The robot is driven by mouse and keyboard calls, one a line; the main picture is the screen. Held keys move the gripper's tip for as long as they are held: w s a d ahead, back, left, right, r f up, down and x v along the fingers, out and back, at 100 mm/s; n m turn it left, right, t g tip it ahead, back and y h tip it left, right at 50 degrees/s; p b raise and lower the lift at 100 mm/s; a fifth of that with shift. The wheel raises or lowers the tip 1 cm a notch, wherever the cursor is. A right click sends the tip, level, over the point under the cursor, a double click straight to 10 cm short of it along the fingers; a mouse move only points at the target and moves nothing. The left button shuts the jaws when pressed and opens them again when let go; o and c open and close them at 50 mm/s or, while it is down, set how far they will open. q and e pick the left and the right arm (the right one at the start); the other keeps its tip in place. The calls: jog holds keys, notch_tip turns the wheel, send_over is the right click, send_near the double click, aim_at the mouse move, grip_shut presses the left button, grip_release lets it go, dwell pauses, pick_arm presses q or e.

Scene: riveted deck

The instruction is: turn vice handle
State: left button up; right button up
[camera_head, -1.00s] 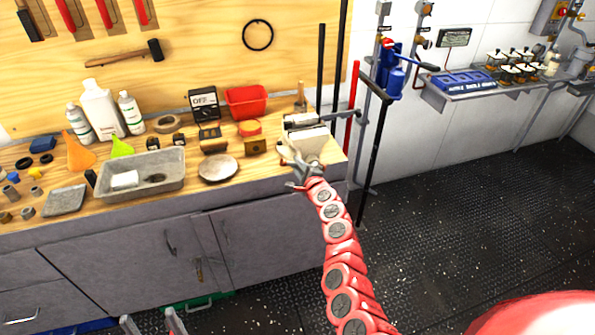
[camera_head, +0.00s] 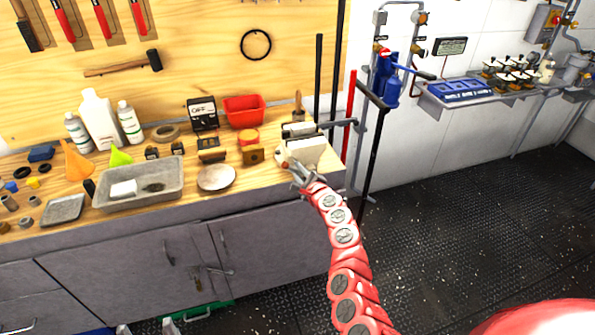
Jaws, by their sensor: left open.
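The bench vice (camera_head: 306,146), with pale block-like jaws, stands at the right front corner of the wooden bench top. My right gripper (camera_head: 291,168), on the red segmented arm, is at the vice's front left side. It covers the front of the vice, so I cannot make out the handle, nor whether the fingers are shut on it. My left gripper (camera_head: 146,328) shows only as two grey fingertips at the bottom edge. They are spread apart, empty and low in front of the cabinets, far from the vice.
A grey tray (camera_head: 140,186), a round dish (camera_head: 216,177) and a red bin (camera_head: 244,111) are on the bench left of the vice. The dark floor (camera_head: 450,210) at right is clear.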

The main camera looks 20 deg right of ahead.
jog(key=o, duration=0.4)
jog(key=shift+d, duration=0.15)
jog(key=shift+s, duration=0.1)
jog(key=shift+s+r, duration=0.15)
jog(key=shift+s, duration=0.25)
jog(key=b+v, duration=0.1)
jog(key=v, duration=1.5)
jog(key=shift+s, duration=0.25)
